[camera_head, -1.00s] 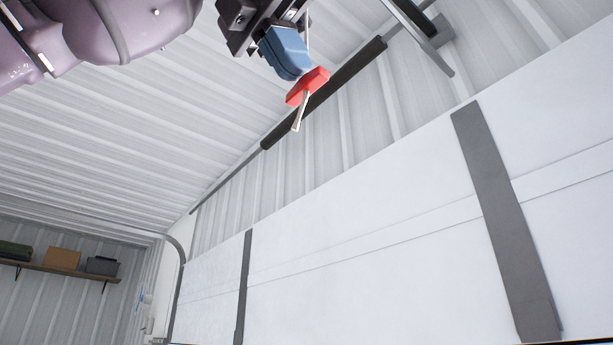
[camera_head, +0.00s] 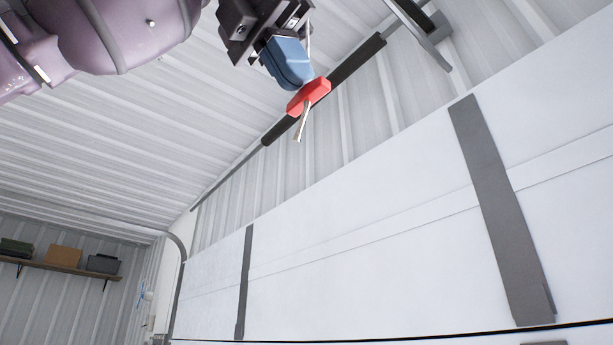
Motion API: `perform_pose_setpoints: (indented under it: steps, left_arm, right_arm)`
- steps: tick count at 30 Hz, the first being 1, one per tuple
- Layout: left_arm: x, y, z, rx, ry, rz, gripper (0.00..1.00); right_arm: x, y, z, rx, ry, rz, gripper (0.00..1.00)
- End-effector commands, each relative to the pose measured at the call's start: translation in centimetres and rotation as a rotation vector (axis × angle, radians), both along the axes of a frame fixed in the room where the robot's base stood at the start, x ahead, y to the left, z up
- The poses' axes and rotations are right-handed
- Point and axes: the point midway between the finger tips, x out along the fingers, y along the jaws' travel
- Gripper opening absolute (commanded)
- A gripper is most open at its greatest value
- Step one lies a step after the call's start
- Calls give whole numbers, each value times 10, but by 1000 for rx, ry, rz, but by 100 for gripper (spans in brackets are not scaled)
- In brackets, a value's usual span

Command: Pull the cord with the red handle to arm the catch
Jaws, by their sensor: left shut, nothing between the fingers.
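The red handle (camera_head: 309,96) hangs near the top middle. A light cord (camera_head: 301,125) shows with a short end below the handle, and a thin stretch of it runs up beside the gripper. My left gripper (camera_head: 290,68), with blue fingers, comes down from the top left. Its fingers are shut with nothing between them, and their tips lie right at the top of the handle. Whether they touch it is hard to tell. The catch cannot be made out. My right gripper is not in view.
A large white sectional door (camera_head: 380,230) with dark grey straps (camera_head: 500,215) fills the lower right. A dark bar (camera_head: 345,75) runs behind the handle under the corrugated ceiling (camera_head: 120,150). A shelf (camera_head: 60,268) with boxes is far left. The air below the handle looks clear.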

Motion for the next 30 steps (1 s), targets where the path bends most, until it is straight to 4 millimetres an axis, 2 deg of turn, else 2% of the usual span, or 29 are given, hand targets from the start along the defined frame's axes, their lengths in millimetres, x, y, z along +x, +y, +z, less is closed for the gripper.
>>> perform_pose_setpoints:
  steps: [6,15,28,30]
  left_arm:
    - [-1,2,2,4,1,0,0]
    - [-17,24,12,4,1,0,0]
    - [-17,24,12,2,0,0,0]
    - [-22,29,22,0,-2,0,0]
  right_arm:
    - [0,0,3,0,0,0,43]
    - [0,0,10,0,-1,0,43]
    - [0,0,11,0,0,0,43]
    - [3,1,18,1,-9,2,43]
